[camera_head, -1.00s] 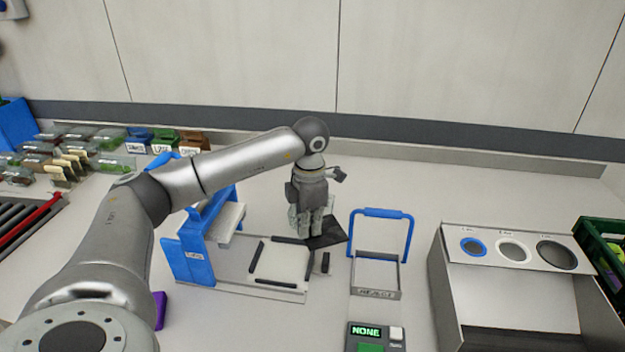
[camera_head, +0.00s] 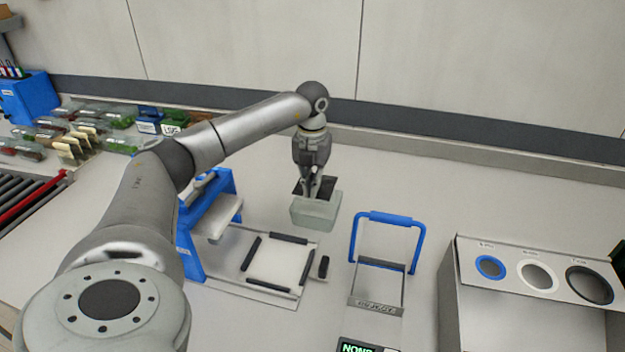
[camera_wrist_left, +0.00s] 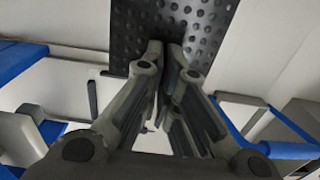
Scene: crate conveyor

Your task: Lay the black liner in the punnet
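The black liner (camera_head: 327,183) is a thin dark sheet at my left gripper's fingertips, at the top of the punnet in the head view. In the left wrist view the liner (camera_wrist_left: 205,20) shows as a perforated black sheet. The punnet (camera_head: 314,214) is a pale, translucent box on the table behind the framed plate. My left gripper (camera_head: 314,192) points down over it, its fingers nearly together and pinching the liner; its fingertips also show in the left wrist view (camera_wrist_left: 162,48). I cannot tell whether the liner touches the punnet. My right gripper is not in view.
A plate with black edge strips (camera_head: 276,263) and a blue-framed stand (camera_head: 190,238) are in front and left. A blue-handled frame (camera_head: 376,290) stands right of the plate, with a bin with round openings (camera_head: 530,300) beyond. Filled punnets (camera_head: 85,125) stand far left.

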